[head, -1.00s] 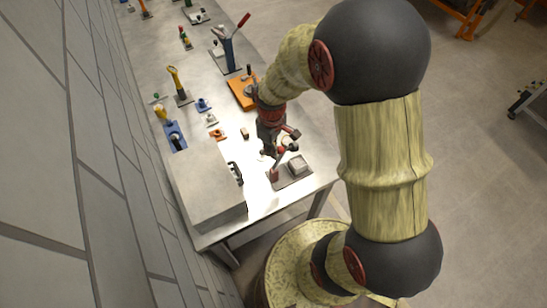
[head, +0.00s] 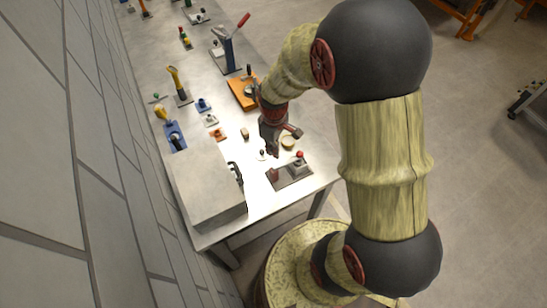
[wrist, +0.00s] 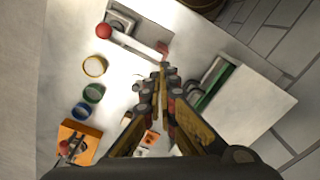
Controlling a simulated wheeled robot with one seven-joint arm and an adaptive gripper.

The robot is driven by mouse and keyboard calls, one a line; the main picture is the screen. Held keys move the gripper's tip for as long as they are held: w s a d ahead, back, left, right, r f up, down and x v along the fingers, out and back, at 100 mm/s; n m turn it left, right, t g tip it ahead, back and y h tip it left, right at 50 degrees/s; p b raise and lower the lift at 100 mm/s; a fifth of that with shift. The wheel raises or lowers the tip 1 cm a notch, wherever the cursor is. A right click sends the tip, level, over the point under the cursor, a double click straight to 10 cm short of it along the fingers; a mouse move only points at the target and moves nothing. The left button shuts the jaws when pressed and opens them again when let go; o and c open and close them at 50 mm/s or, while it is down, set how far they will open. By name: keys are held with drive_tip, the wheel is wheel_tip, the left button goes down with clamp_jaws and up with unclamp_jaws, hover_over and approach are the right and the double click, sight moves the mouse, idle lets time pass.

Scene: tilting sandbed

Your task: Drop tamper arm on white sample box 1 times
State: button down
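The tamper sits on a dark plate (head: 291,182) near the table's front edge. Its pale tamper arm (wrist: 135,43) runs from a red pivot block (head: 272,174) to a red ball knob (head: 300,154); the knob also shows in the wrist view (wrist: 104,31).
A round tan ring (wrist: 95,66) lies near the tamper, with green and blue rings beyond. An orange board (head: 242,92) is farther back. A large grey block (head: 207,185) stands left of the tamper, with a dark clamp-like part (head: 236,173) at its edge.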

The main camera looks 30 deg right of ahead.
wheel_tip(320, 180, up, 8)
drive_tip(key=p, duration=0.5)
idle(0.8)
drive_tip(key=s+a+m+t+b, duration=0.2)
drive_tip(key=s+b, duration=0.5)
drive_tip(key=b, duration=0.5)
drive_tip(key=s+a+m+t+b, duration=0.3)
drive_tip(key=s+b, duration=0.4)
drive_tip(key=b, duration=0.6)
drive_tip(key=shift+a+f+m+t, duration=0.15)
drive_tip(key=shift+a+m+t, duration=0.15)
drive_tip(key=shift+a+m, duration=0.3)
